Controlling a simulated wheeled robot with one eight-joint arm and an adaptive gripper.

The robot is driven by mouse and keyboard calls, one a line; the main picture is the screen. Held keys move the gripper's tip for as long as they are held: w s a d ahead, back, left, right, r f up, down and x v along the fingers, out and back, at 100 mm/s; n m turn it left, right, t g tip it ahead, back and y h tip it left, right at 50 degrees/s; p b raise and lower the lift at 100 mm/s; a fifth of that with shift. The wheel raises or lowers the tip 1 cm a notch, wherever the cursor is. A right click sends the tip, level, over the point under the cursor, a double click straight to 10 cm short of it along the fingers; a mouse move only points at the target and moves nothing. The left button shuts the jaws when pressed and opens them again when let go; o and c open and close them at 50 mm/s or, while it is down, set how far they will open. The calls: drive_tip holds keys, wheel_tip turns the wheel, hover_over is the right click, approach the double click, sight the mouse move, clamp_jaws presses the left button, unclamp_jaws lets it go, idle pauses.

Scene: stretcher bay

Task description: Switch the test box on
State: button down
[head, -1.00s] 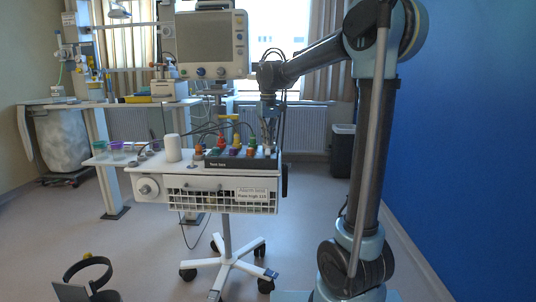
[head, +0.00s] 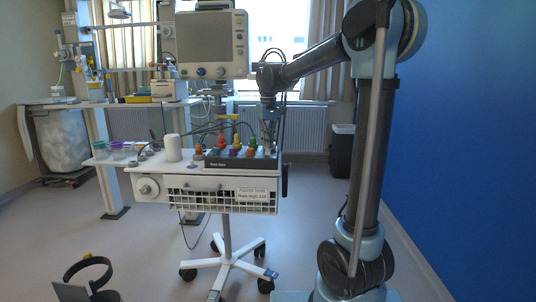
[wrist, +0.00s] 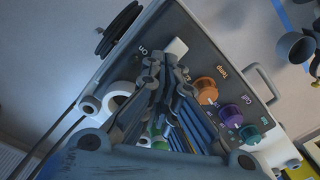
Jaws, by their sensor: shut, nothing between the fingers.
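The test box (head: 228,164) is a long dark box with coloured plugs on the cart top. In the wrist view its grey panel (wrist: 215,57) carries the printed words On, Temp and Cuff. A white switch piece (wrist: 177,47) stands near the word On. My gripper (wrist: 163,66) is shut and empty, its fingertips just beside the white switch. I cannot tell whether they touch it. In the head view my gripper (head: 269,146) points down at the box's right end and hides the switch.
Orange (wrist: 206,90), purple (wrist: 231,116) and teal (wrist: 250,134) plugs stand in a row beside my fingers. A white cylinder (head: 173,148) and a round knob (head: 147,189) are on the cart's left. A monitor (head: 211,44) stands behind.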

drive_tip(key=shift+f, duration=0.65)
idle(0.4)
drive_tip(key=shift+r, duration=3.5)
drive_tip(key=s+d+f+m, duration=0.1)
drive_tip(key=s+d+f, duration=0.3)
drive_tip(key=s+d, duration=0.45)
drive_tip(key=s+d+f+m, duration=0.1)
drive_tip(key=s+d+f, duration=0.3)
drive_tip(key=s+f, duration=0.3)
drive_tip(key=s+d+f+m+t, duration=0.1)
drive_tip(key=s+d+f, duration=0.3)
drive_tip(key=s+f, duration=0.4)
drive_tip(key=s+d+f+m+t, duration=0.1)
drive_tip(key=s+d+f+m, duration=0.1)
drive_tip(key=s+d+f, duration=0.3)
drive_tip(key=s+f, duration=0.2)
drive_tip(key=s, duration=0.1)
drive_tip(key=shift+s+f, duration=0.15)
drive_tip(key=shift+f, duration=0.1)
